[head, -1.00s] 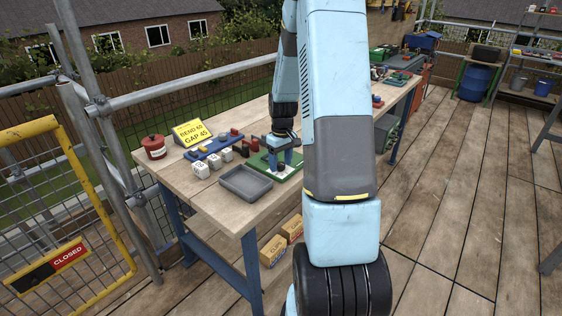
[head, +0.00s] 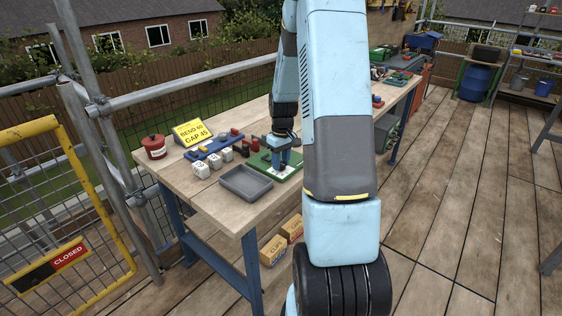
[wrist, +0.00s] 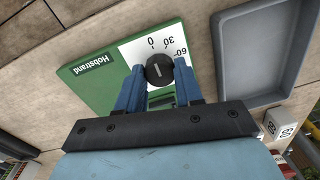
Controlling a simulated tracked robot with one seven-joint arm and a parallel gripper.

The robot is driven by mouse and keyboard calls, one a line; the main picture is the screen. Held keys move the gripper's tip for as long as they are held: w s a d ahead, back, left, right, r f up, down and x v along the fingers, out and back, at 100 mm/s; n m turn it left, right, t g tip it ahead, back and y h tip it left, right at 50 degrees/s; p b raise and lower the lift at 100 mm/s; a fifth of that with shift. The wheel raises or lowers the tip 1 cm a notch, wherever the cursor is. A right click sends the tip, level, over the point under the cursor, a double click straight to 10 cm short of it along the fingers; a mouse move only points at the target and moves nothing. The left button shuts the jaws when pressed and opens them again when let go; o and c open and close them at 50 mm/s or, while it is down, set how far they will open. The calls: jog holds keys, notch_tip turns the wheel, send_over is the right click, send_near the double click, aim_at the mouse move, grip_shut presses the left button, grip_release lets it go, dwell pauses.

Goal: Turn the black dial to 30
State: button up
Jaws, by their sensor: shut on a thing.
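The black dial (wrist: 158,70) is a round knob with a pale line on its face, on a green unit marked "Hobstrand" (wrist: 92,75). A white scale (wrist: 140,50) beside it shows 0, 30 and 60. In the head view my gripper (head: 283,158) is down over the green unit (head: 262,162), hiding the dial.
A grey tray (head: 246,183) lies close beside the unit; it also shows in the wrist view (wrist: 222,60). Several white blocks (head: 214,161), a blue tool (head: 210,148), a yellow sign (head: 190,133) and a red pot (head: 154,147) stand on the wooden bench (head: 200,205).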

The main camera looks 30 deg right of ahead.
aim_at(283, 163)
jog(key=m, duration=0.4)
jog(key=shift+m, duration=1.8)
jog(key=o, duration=1)
jog(key=shift+o, duration=0.2)
jog(key=shift+r, duration=0.1)
notch_tip(283, 163, up, 14)
jog(key=shift+s+d+f, duration=0.15)
jog(key=shift+d+f, duration=0.1)
